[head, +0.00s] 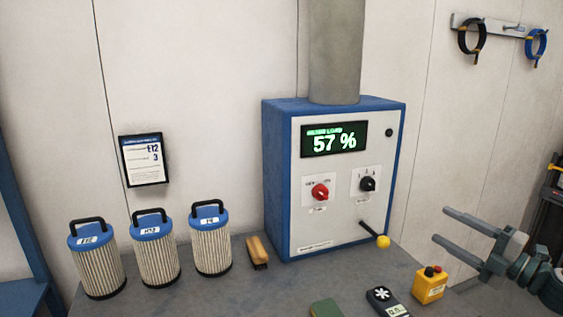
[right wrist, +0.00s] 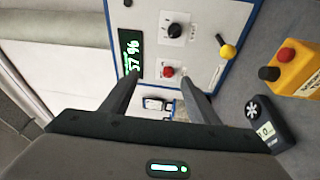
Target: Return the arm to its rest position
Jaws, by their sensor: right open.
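My right gripper (head: 455,230) is at the right of the head view, open and empty, in front of and to the right of the blue and white control box (head: 340,215). Its two fingers also show in the right wrist view (right wrist: 160,98), spread apart with nothing between them. The box has a display (head: 333,139) reading 57 %, a red knob (head: 320,192), a black knob (head: 368,184) and a lever with a yellow ball (head: 383,242). The fingers appear apart from the box. My left gripper is not in either view.
Three filter cartridges (head: 97,262) with blue caps and black handles stand at the left of the bench. A brush (head: 257,252), a green object (head: 326,309), a handheld meter (head: 386,302) and a yellow button box (head: 430,286) lie nearer. A framed card (head: 143,160) hangs on the wall.

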